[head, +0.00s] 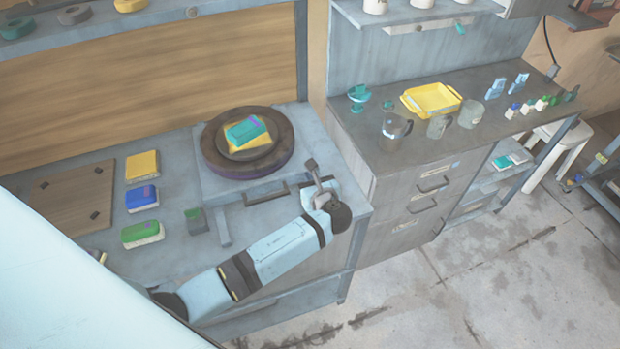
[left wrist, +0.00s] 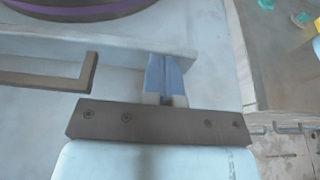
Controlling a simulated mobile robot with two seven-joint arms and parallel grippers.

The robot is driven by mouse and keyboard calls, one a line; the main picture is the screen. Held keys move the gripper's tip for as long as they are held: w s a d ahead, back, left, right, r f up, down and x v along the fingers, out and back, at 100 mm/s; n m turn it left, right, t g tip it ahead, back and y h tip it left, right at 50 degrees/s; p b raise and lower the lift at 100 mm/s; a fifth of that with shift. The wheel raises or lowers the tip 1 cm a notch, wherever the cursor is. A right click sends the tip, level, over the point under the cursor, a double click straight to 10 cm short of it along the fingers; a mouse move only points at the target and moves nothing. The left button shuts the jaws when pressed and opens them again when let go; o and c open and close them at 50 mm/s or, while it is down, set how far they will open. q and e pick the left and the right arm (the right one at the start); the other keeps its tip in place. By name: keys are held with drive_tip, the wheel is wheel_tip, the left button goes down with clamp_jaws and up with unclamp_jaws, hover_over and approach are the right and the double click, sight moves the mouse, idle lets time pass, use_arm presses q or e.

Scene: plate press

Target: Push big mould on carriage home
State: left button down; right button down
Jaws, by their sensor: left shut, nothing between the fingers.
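The big mould (head: 212,160) is a round dark brown disc with a purple band low on its side. It rests on the carriage (head: 208,187), a pale grey slab with a dark bar handle (head: 265,194) at its front. A yellow and a teal block (head: 246,132) lie stacked on the mould. My left gripper (head: 311,165) is shut and empty by the carriage's front right end. In the left wrist view its fingers (left wrist: 166,98) reach the carriage's front edge (left wrist: 110,45), right of the handle (left wrist: 60,82); contact is unclear. The mould's purple rim (left wrist: 85,10) shows there.
A wooden board (head: 75,195) and yellow, blue and green blocks (head: 142,198) lie left of the carriage. A small grey-green block (head: 196,220) stands near its front left. A side counter (head: 360,125) with a yellow tray (head: 432,100) and jugs stands to the right.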

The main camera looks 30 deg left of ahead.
use_arm(q)
drive_tip(key=shift+w+a+r, duration=0.1)
drive_tip(key=shift+w+a, duration=0.15)
drive_tip(key=shift+a, duration=0.05)
drive_tip(key=w+a+p, duration=0.1)
drive_tip(key=w+a, duration=0.1)
drive_tip(key=shift+w+a, duration=0.15)
drive_tip(key=shift+a, duration=0.25)
drive_tip(key=shift+r, duration=0.15)
